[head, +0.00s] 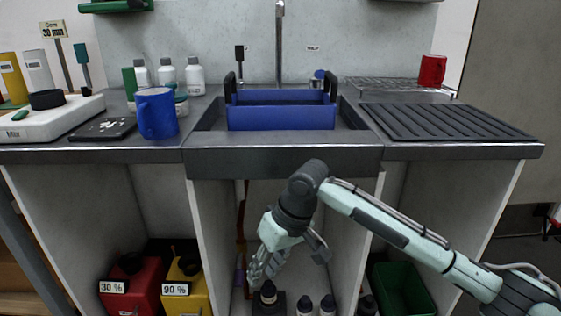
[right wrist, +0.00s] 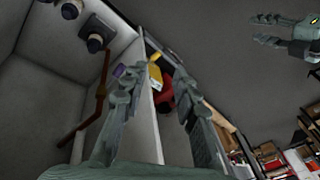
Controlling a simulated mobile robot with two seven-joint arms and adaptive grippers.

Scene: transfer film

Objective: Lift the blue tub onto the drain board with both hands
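The blue tub (head: 281,117) sits in the sink basin (head: 207,128), with black upright handles at its left and right ends. The drain board (head: 445,121) is a dark ribbed surface on the counter right of the sink, and it is bare. My right gripper (head: 264,270) hangs low in front of the cabinet, well below the tub and apart from it. The right wrist view shows its two fingers (right wrist: 157,94) spread with nothing gripped. My left gripper (right wrist: 256,30) shows at the upper right of that view, fingers apart and empty; it is outside the head view.
A tap (head: 279,45) rises behind the tub. A blue mug (head: 156,113) and a black flat pad (head: 102,129) lie left of the sink. Jugs and bottles fill the shelf below.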

